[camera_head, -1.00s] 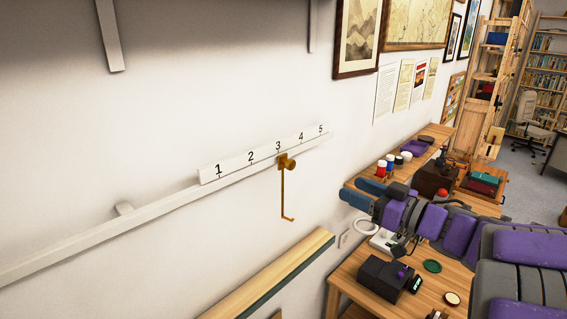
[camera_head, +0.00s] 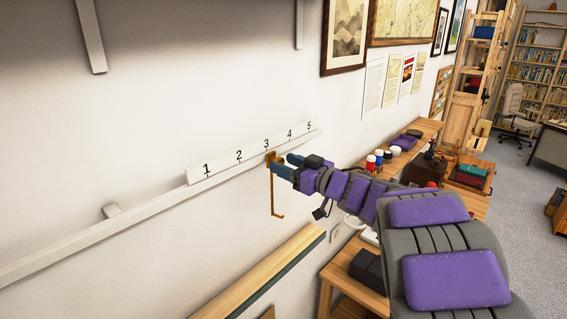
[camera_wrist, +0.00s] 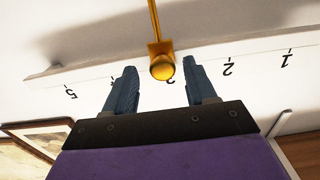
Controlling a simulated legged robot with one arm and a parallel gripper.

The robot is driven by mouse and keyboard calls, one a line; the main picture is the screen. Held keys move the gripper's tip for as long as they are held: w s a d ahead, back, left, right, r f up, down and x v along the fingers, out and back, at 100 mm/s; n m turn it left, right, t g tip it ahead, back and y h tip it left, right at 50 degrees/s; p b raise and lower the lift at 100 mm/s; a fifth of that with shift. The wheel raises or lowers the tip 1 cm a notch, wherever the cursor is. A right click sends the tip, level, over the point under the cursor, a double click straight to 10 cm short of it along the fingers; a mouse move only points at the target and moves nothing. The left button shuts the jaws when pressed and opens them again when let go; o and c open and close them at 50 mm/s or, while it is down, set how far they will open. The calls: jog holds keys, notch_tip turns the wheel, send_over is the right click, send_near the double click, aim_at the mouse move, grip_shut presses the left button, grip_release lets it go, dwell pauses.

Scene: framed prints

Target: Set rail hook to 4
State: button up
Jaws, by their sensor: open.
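The brass rail hook (camera_head: 273,185) hangs on the white wall rail (camera_head: 120,219), with its slider and round knob at the number 3. The number strip (camera_head: 225,166) above the rail reads 1 to 5, and the 4 is to the right of the hook. My gripper (camera_head: 283,164) is open close to the knob. In the wrist view, which looks upside down, the knob (camera_wrist: 162,67) lies between and just beyond the two blue fingertips (camera_wrist: 160,73), and the number 3 is mostly hidden behind it. I cannot tell whether a finger touches the knob.
A wooden board (camera_head: 268,272) juts from the wall below the hook. Workbenches with jars (camera_head: 379,158) and tools stand to the right, partly behind my arm. Framed prints (camera_head: 345,35) hang above.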

jog(key=shift+w+a, duration=0.35)
jog(key=shift+a, duration=0.25)
jog(key=shift+a, duration=0.1)
grip_shut()
